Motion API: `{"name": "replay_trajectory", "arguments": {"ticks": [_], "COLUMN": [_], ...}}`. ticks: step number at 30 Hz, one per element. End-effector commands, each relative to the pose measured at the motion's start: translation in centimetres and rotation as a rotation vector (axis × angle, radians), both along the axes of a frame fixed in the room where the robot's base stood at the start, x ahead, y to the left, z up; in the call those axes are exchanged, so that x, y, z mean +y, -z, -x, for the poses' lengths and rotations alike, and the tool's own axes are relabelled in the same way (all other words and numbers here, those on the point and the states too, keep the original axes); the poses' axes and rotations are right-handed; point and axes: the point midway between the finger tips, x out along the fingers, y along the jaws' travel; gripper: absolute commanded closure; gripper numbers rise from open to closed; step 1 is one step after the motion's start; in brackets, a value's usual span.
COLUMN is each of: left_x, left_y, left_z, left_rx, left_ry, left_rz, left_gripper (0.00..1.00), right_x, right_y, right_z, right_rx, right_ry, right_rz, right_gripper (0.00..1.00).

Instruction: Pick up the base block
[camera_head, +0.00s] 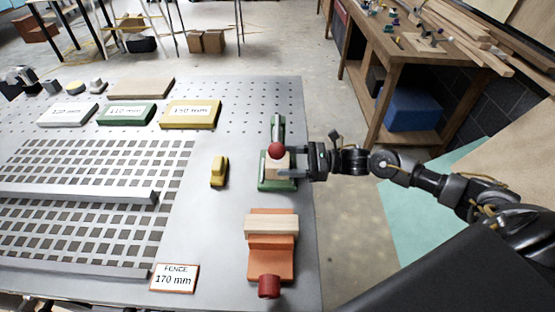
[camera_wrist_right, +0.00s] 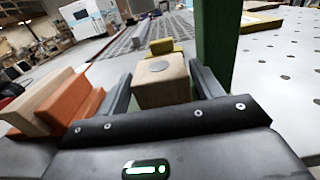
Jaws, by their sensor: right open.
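A small wooden block (camera_head: 277,165) sits on the green fixture (camera_head: 277,184) under a red ball knob (camera_head: 276,149), right of the table's middle. In the right wrist view the wooden block (camera_wrist_right: 161,85) has a grey disc on its top face. My right gripper (camera_head: 300,162) comes in from the right. Its open fingers (camera_wrist_right: 160,92) lie on either side of the block. I cannot tell whether they touch it. A tall green part (camera_wrist_right: 216,45) stands close behind the right-hand finger. My left gripper does not show clearly.
An orange fixture (camera_head: 270,262) with a pale wooden bar (camera_head: 271,226) and a red knob (camera_head: 269,286) stands nearer. A small yellow block (camera_head: 219,171) lies left of the green fixture. Labelled blocks and a slotted grid fill the left. The table's right edge is close.

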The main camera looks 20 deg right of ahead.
Motion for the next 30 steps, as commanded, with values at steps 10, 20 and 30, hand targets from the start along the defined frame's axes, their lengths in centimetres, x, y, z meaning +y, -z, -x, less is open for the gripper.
{"name": "replay_trajectory", "arguments": {"ticks": [10, 20, 30], "left_x": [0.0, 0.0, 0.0], "left_y": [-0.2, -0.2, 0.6], "left_z": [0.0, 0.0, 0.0], "left_rx": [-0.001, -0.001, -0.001], "left_ry": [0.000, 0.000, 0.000], "left_rz": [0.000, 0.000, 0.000], "left_gripper": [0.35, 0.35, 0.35], "right_x": [0.5, 0.5, 0.5], "right_y": [0.1, 0.1, -1.0], "right_z": [-0.2, -0.2, -0.2], "right_rx": [0.001, 0.000, -0.003], "right_ry": [0.000, 0.000, -0.001], "right_rz": [0.000, 0.000, 0.001], "right_gripper": [0.38, 0.66, 0.66]}}
